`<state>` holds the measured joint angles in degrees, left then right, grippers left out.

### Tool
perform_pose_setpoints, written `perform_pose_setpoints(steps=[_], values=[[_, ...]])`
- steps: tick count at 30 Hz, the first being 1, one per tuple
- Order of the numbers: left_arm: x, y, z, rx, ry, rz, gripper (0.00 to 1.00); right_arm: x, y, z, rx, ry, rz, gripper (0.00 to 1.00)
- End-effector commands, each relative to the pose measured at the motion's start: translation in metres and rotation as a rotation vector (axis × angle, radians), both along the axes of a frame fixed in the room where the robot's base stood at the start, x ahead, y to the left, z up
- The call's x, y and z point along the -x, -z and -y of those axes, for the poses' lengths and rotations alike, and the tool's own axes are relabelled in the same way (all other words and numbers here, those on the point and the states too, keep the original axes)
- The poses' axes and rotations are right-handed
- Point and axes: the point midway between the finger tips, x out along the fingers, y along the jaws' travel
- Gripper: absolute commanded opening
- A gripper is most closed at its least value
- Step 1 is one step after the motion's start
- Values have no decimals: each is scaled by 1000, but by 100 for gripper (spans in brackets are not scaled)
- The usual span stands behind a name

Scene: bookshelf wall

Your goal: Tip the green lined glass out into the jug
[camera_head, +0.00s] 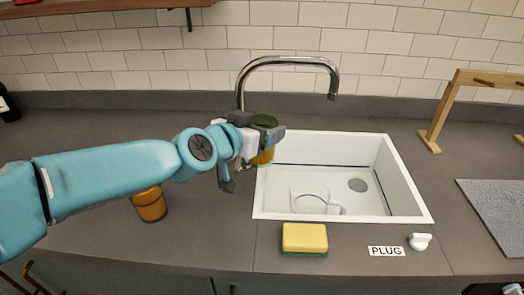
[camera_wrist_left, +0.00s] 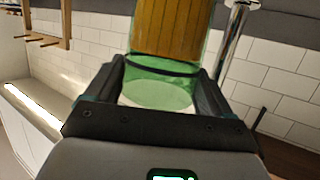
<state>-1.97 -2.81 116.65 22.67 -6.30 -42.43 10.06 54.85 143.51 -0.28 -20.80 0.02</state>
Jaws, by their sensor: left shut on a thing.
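The green lined glass (camera_head: 264,121) is in my left gripper (camera_head: 256,148), held above the counter by the sink's left edge. It looks about upright, with amber contents low in it and clear green above. In the left wrist view, which is turned upside down, the glass (camera_wrist_left: 160,68) sits between both fingers, with a dark line round it and its open rim towards the camera. The clear jug (camera_head: 308,201) stands in the sink near its front left, below and right of the glass. It is faint and looks empty.
An amber glass (camera_head: 150,204) stands on the counter below my left arm. The tap (camera_head: 240,85) rises behind the held glass. A sponge (camera_head: 304,238), a plug label (camera_head: 385,251) and a white plug (camera_head: 420,241) lie in front of the sink (camera_head: 405,190). A wooden rack (camera_head: 440,115) is at right.

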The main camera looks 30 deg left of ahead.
Motion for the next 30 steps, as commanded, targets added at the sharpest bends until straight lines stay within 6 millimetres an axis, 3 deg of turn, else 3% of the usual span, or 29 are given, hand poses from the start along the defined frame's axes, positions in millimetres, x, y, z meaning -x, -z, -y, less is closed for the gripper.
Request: perform_pose_setpoints(steps=[18, 23, 30], values=[[-2, 60, 1, 0, -1, 5, 11, 0, 64, 0, 0, 0, 0, 43], [-4, 60, 2, -5, 0, 1, 11, 0, 60, 0, 0, 0, 0, 43], [-7, 58, 8, -46, -1, -19, 11, 0, 37, 0, 0, 0, 0, 43]])
